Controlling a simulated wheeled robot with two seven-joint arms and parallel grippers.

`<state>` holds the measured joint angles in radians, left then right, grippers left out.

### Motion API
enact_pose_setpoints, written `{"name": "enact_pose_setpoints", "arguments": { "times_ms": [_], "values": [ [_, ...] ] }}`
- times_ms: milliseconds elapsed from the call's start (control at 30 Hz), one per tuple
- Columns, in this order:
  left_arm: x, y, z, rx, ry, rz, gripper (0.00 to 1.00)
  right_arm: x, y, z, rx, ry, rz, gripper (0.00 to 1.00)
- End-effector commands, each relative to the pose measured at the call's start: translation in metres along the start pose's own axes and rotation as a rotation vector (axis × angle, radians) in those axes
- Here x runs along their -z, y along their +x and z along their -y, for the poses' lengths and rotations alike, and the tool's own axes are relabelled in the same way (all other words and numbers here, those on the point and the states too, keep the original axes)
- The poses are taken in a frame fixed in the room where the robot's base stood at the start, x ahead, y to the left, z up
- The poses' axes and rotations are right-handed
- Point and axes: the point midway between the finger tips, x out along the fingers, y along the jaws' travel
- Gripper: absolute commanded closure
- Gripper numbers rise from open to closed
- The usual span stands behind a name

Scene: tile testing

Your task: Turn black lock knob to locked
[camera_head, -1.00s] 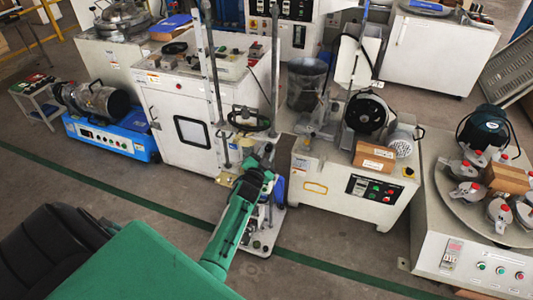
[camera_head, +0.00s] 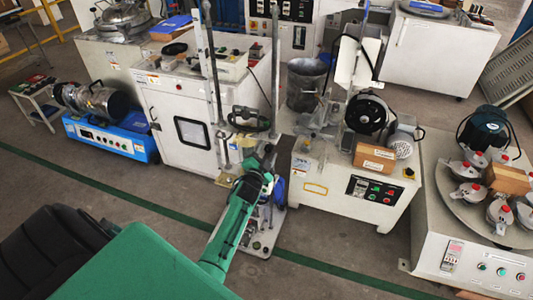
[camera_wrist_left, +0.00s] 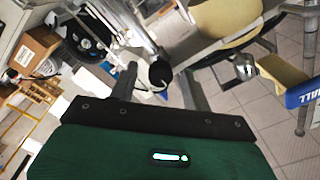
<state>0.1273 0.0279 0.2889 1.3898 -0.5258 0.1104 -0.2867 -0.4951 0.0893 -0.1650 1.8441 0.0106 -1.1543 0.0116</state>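My left arm is green and reaches up from the lower left to a machine with metal columns and a pale base plate (camera_head: 262,244). Its gripper (camera_head: 265,157) is small and partly hidden among the machine's parts in the head view. In the left wrist view the left gripper (camera_wrist_left: 159,88) has its two grey fingers apart. A black rounded part (camera_wrist_left: 160,73), possibly the lock knob, shows between or just beyond the fingertips; I cannot tell whether they touch it. Its lock position cannot be read. My right gripper is not in view.
A white cabinet (camera_head: 172,100) stands left of the columns. A white machine with a button panel (camera_head: 320,198) stands close on the right. A blue-based device (camera_head: 108,137) is at the left. The floor in front, with a green line, is clear.

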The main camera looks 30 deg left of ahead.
Motion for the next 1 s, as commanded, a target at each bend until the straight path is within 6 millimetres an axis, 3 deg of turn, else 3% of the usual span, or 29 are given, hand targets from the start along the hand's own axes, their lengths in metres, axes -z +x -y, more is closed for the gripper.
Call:
{"name": "enact_pose_setpoints", "arguments": {
  "times_ms": [267,433,1000],
  "values": [
    [0.0,0.0,0.0,0.0,-0.001,0.0,0.51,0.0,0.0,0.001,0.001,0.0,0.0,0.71],
    [0.0,-0.012,0.0,0.0,-0.002,0.0,0.51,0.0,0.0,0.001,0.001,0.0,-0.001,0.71],
    [0.0,-0.116,0.0,-0.001,-0.002,0.001,0.51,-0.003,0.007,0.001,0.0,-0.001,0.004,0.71]
  ]
}}
